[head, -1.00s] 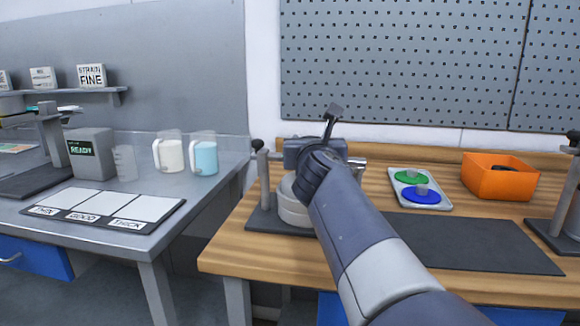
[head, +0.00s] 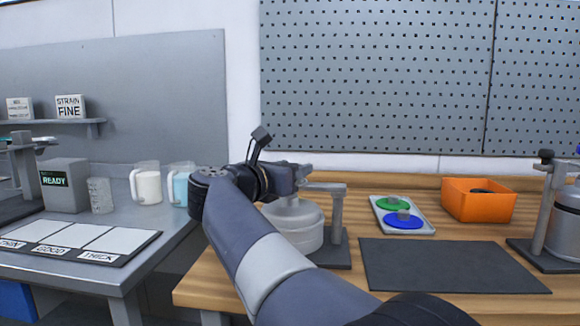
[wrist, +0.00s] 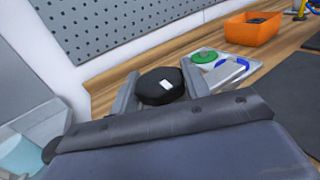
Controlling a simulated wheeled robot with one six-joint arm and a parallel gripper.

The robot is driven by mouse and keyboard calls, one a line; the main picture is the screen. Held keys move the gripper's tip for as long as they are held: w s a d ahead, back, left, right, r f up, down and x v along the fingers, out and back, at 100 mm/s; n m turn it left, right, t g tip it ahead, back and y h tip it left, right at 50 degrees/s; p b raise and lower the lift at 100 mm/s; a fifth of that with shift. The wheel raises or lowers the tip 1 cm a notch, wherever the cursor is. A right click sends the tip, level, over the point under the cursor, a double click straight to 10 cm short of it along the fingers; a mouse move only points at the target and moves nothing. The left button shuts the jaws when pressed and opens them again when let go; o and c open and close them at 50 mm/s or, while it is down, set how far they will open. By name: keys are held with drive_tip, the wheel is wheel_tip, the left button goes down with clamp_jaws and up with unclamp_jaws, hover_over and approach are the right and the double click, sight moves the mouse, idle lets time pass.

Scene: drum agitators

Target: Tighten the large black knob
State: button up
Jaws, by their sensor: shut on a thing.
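The large black knob (wrist: 160,86), with a small white mark on top, sits between the two grey fingers of my gripper (wrist: 158,90) in the wrist view. The fingers are shut on its sides. In the head view my gripper (head: 302,173) points right, above a grey round vessel (head: 296,232) on a dark base. A grey post (head: 336,222) with a horizontal arm stands at the vessel's right. The knob cannot be made out in the head view, where my gripper and arm cover that area.
A tray (head: 382,222) with a green and a blue disc lies to the right, near an orange bin (head: 478,200). A dark mat (head: 450,268) lies clear in front. Another stand (head: 541,215) is at the right edge. Jugs (head: 147,185) stand on the left table.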

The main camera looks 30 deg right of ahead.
drive_tip(key=shift+r+m+g+h, duration=0.2)
drive_tip(key=shift+m+g+h, duration=0.1)
drive_tip(key=shift+g, duration=0.1)
drive_tip(key=o, duration=1)
drive_tip(key=shift+f, duration=0.1)
drive_tip(key=p+v, duration=0.1)
drive_tip(key=v, duration=1)
drive_tip(key=shift+d, duration=0.15)
drive_tip(key=b+x, duration=0.1)
drive_tip(key=x, duration=0.9)
drive_tip(key=shift+w+d, duration=0.2)
drive_tip(key=shift+d, duration=0.15)
drive_tip(key=shift+a, duration=0.15)
